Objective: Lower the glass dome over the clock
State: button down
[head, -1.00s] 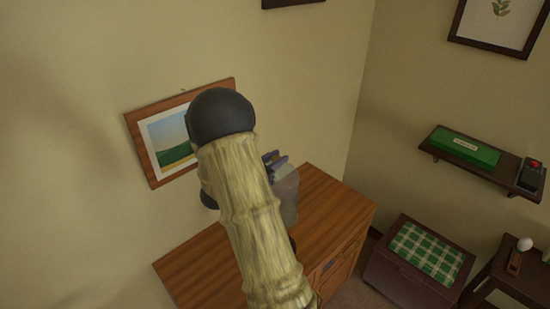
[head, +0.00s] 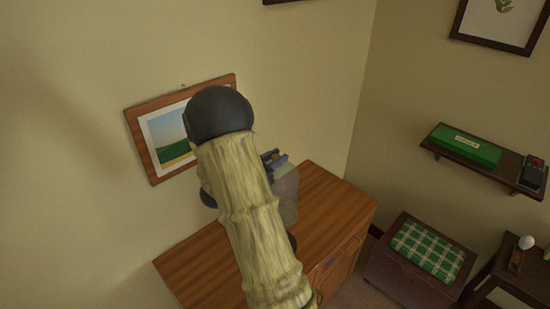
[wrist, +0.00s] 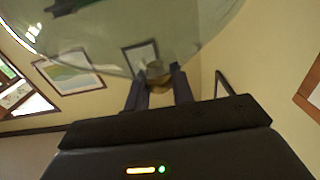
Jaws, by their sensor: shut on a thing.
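The glass dome (head: 286,192) shows in the head view as a greyish see-through shape, just right of my forearm and above the cabinet top. In the wrist view the clear dome (wrist: 130,30) fills the upper part, its curved wall close to my fingers. My gripper (wrist: 160,92) is shut on the dome's small brownish knob. In the head view my gripper (head: 273,158) shows only partly, at the top of the dome. I cannot make out the clock; my arm covers much of that area. Whether the dome's rim touches the cabinet is hidden.
The wooden cabinet (head: 335,205) stands against the wall, its right top bare. A framed landscape (head: 150,140) hangs behind my arm. At right are a shelf (head: 508,170) with a green box (head: 465,147), a chest with a checked green cushion (head: 427,250), and a small dark table (head: 510,275).

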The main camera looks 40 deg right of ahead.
jog(key=shift+s+d+f+b, duration=0.1)
jog(key=shift+s+f+b, duration=0.05)
jog(key=shift+f+b, duration=1.4)
jog(key=shift+f, duration=0.4)
jog(key=shift+f+b, duration=1.6)
jog(key=shift+f, duration=0.4)
jog(key=shift+f+b, duration=1.2)
jog(key=shift+f, duration=0.3)
